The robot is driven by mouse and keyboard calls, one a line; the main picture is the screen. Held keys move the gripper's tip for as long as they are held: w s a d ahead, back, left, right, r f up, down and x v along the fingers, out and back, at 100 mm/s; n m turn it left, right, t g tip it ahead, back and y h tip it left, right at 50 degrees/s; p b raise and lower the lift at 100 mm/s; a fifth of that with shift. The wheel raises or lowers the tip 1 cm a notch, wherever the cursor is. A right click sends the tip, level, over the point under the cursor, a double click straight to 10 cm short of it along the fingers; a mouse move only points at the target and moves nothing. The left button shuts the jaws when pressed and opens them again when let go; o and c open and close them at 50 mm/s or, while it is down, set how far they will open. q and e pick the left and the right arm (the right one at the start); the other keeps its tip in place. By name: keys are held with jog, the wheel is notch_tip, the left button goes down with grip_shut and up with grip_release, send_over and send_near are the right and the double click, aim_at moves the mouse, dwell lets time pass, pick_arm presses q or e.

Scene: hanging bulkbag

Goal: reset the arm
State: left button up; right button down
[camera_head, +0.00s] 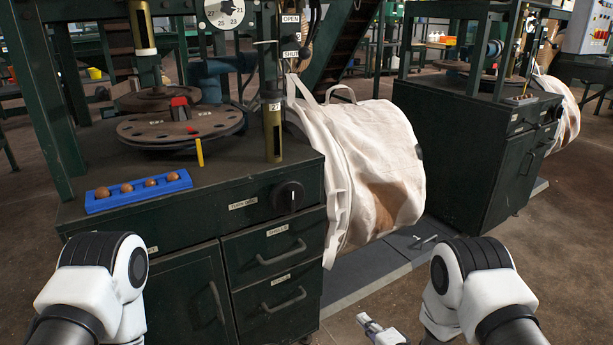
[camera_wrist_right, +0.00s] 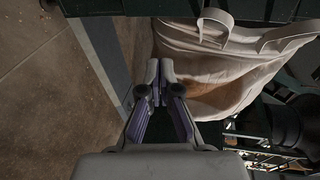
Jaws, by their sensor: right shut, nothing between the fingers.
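My right gripper (camera_head: 372,325) shows low in the head view, right of centre, in front of the floor platform and apart from the bag. In the right wrist view the right gripper (camera_wrist_right: 160,78) has its fingertips together with nothing between them. The white bulk bag (camera_head: 375,165), with a brown stain, hangs tilted at the right side of the dark green cabinet. It also shows in the right wrist view (camera_wrist_right: 215,55), beyond the fingers. My left arm comes in at the lower left of the head view, and its gripper is out of frame.
The green cabinet (camera_head: 200,190) stands close in front, with drawers and a dial. On it are a blue tray (camera_head: 138,190) of brown balls and a round perforated plate (camera_head: 180,127). A second cabinet (camera_head: 465,140) stands at right. Brown floor at lower right is open.

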jog(key=s+d+f+n+g+h, duration=0.1)
jog(key=s+d+f+g+h, duration=0.15)
jog(key=s, duration=0.35)
jog(key=s+d+f+n+g+h, duration=0.1)
jog(key=s+d+f+g, duration=0.25)
jog(key=s, duration=0.35)
jog(key=s+d+f+n+g+h, duration=0.15)
jog(key=s+n+g, duration=0.35)
jog(key=s, duration=0.7)
jog(key=s+d+f+n+g+h, duration=0.15)
jog(key=s+n+g, duration=0.35)
jog(key=s, duration=0.7)
notch_tip(320, 180, up, 33)
jog(key=n+t+p, duration=0.1)
jog(key=p, duration=3.1)
jog(key=shift+d+t+p, duration=0.15)
jog(key=shift+t+p, duration=0.15)
jog(key=shift+p, duration=0.05)
jog(key=shift+s+y, duration=0.1)
jog(key=shift+y, duration=0.15)
